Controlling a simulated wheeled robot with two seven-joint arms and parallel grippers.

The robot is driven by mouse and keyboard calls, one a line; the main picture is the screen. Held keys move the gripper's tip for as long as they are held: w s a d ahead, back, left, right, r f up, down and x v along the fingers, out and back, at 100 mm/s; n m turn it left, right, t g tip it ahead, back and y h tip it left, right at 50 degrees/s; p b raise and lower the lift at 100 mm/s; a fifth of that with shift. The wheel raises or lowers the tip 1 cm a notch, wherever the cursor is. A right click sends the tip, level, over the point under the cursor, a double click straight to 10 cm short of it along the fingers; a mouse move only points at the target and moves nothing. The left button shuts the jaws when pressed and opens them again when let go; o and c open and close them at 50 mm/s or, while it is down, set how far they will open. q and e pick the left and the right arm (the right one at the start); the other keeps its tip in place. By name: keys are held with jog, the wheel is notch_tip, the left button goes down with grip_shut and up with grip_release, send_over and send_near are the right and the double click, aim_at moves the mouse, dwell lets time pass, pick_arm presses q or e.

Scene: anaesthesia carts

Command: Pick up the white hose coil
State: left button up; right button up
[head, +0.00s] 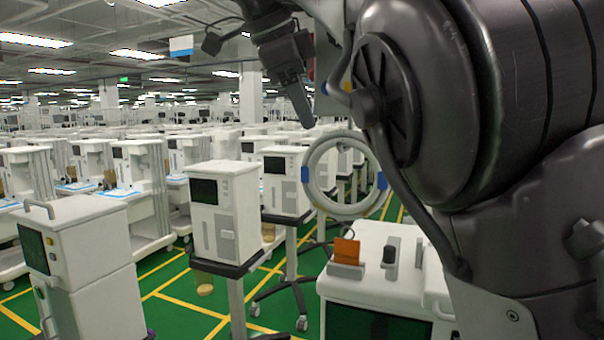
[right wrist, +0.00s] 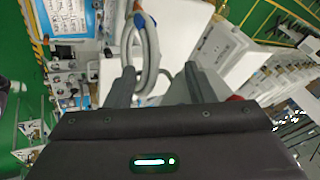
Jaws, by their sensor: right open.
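The white hose coil (head: 312,172) is an upright ring with blue bands, above the white cart at the right in the head view. What holds it up is hidden. My right gripper (head: 304,115) is just above and left of the coil, its fingers pointing down. In the right wrist view the gripper (right wrist: 158,78) is open, and the coil (right wrist: 151,57) shows ahead, nearer the left finger. I see no grip on the coil. My left gripper is out of view.
The white cart (head: 388,287) carries an orange card (head: 346,251) and small dark items. A white machine (head: 224,212) on a stand is left of the coil, and another (head: 88,250) is at the front left. Green floor (head: 178,285) with yellow lines lies between.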

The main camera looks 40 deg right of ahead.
aim_at(312, 149)
jog(key=x, duration=0.5)
jog(key=shift+a+f, duration=0.3)
jog(key=shift+f, duration=0.4)
jog(key=shift+s, duration=0.15)
jog(key=shift+c, duration=0.2)
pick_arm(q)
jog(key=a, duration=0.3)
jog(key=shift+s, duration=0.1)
pick_arm(e)
grip_shut()
